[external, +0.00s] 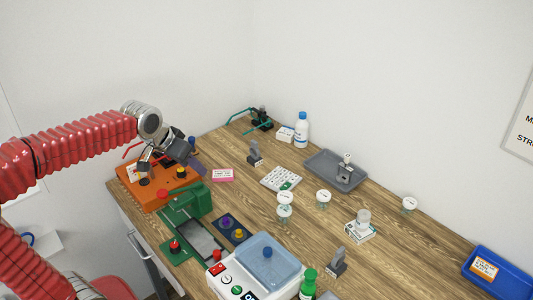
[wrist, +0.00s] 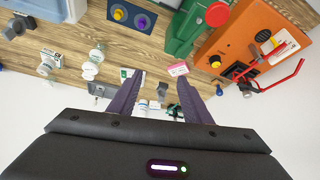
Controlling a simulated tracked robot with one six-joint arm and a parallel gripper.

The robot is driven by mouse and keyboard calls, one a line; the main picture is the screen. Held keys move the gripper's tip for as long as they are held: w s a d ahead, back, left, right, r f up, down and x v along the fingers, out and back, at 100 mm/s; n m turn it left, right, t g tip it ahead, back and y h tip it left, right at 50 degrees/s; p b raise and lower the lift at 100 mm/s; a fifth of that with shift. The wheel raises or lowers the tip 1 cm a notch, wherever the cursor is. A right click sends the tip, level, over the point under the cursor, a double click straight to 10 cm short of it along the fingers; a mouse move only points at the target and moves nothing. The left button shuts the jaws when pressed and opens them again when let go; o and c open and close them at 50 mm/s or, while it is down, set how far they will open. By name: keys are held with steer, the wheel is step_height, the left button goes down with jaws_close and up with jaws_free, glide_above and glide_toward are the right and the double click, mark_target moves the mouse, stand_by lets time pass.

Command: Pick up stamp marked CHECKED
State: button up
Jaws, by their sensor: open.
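Three small grey stamps with upright handles show in the external view. One stamp (external: 254,154) stands on the wooden table behind the pink box, one stamp (external: 336,263) stands near the front right, and one stamp (external: 345,170) is in the grey tray (external: 322,161). Their markings are too small to read, so I cannot tell which says CHECKED. The front stamp also shows at the upper left of the wrist view (wrist: 18,27). My gripper (external: 192,163) hangs above the orange machine, apart from every stamp.
The orange machine (external: 150,193) and green press (external: 192,200) stand below and near my gripper. A pink box (external: 223,175), a white tray of small items (external: 281,179), lidded jars (external: 323,198) and a white bottle (external: 302,130) stand around the stamps. A blue bin (external: 500,275) is far right.

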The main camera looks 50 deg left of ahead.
steer(key=w+a+f+n, duration=0.1)
steer(key=w+a, duration=0.3)
steer(key=a, duration=0.5)
steer(key=w+a+f+n+y, duration=0.1)
steer(key=w+a+f, duration=0.2)
steer(key=a, duration=0.7)
steer(key=w+a+f+n+y, duration=0.1)
steer(key=w+a, duration=0.4)
steer(key=a, duration=0.5)
steer(key=shift+a+f+n, duration=0.15)
steer(key=shift+f+n, duration=0.25)
steer(key=shift+f, duration=0.1)
steer(key=shift+w, duration=0.15)
glide_above(191, 138)
steer(key=s+d, duration=0.2)
steer(key=s, duration=0.1)
step_height(191, 138, down, 7)
steer(key=shift+w+a+f, duration=0.15)
steer(key=shift+a, duration=0.05)
steer(key=shift+x, duration=2.6)
steer(key=shift+c, duration=0.7)
jaws_close()
